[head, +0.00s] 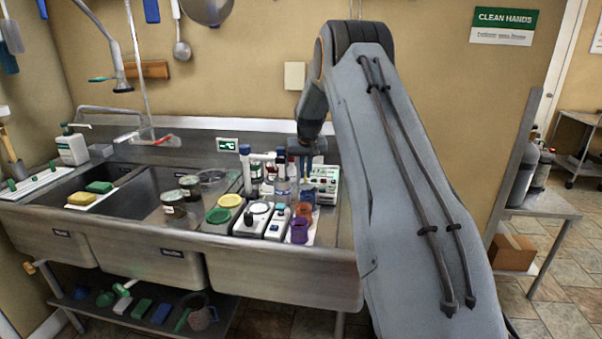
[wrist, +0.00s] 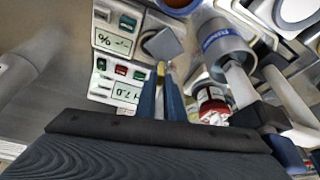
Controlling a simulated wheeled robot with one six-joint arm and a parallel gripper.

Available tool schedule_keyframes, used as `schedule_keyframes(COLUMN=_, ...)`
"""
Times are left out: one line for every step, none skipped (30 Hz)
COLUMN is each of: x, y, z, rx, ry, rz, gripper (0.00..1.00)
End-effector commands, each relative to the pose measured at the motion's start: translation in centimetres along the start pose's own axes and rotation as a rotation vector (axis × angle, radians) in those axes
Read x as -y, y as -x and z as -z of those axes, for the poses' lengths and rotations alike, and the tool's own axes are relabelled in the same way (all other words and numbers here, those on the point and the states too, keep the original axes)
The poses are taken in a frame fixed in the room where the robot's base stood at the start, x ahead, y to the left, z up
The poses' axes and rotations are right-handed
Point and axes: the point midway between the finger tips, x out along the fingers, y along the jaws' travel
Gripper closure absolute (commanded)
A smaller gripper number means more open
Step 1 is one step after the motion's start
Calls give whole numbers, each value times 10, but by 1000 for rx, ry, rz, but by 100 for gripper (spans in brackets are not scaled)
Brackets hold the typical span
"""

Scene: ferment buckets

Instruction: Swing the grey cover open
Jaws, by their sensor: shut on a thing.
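The grey cover (wrist: 162,44) is a small square flap at the white meter unit (wrist: 106,60) in the wrist view. It looks tilted, and I cannot tell how far it is open. My gripper (wrist: 162,78) has its two blue fingers close together at the cover's near edge, shut on it, with a bit of yellow between the tips. In the head view my gripper (head: 308,158) points down over the back right of the cluster on the sink counter, beside the white unit (head: 324,178). The cover itself is too small to make out there.
A grey cylinder with a blue band (wrist: 224,48) and a red-and-white jar (wrist: 213,103) stand close to the fingers. Sink basins (head: 160,195) lie left.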

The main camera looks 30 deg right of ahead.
Motion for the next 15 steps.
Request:
schedule_keyframes(x=0, y=0, z=-1, rx=3, ry=0, rz=0, gripper=100)
schedule_keyframes(x=0, y=0, z=-1, rx=3, ry=0, rz=0, gripper=100)
schedule_keyframes(x=0, y=0, z=-1, rx=3, ry=1, rz=0, gripper=100)
schedule_keyframes(x=0, y=0, z=-1, rx=3, ry=1, rz=0, gripper=90)
schedule_keyframes(x=0, y=0, z=-1, rx=3, ry=1, rz=0, gripper=85)
schedule_keyframes(x=0, y=0, z=-1, rx=3, ry=1, rz=0, gripper=78)
schedule_keyframes(x=0, y=0, z=-1, rx=2, ry=2, rz=0, gripper=73)
schedule_keyframes(x=0, y=0, z=-1, rx=2, ry=2, rz=0, gripper=73)
schedule_keyframes(x=1, y=0, z=-1, rx=2, ry=2, rz=0, gripper=73)
schedule_keyframes(x=1, y=0, z=-1, rx=2, ry=3, rz=0, gripper=73)
schedule_keyframes(x=1, y=0, z=0, rx=2, ry=3, rz=0, gripper=73)
schedule_keyframes(x=1, y=0, z=0, rx=1, ry=3, rz=1, gripper=73)
schedule_keyframes(x=1, y=0, z=0, rx=1, ry=3, rz=1, gripper=73)
schedule_keyframes(x=2, y=0, z=0, rx=1, ry=3, rz=1, gripper=73)
schedule_keyframes(x=2, y=0, z=0, rx=1, ry=3, rz=1, gripper=73)
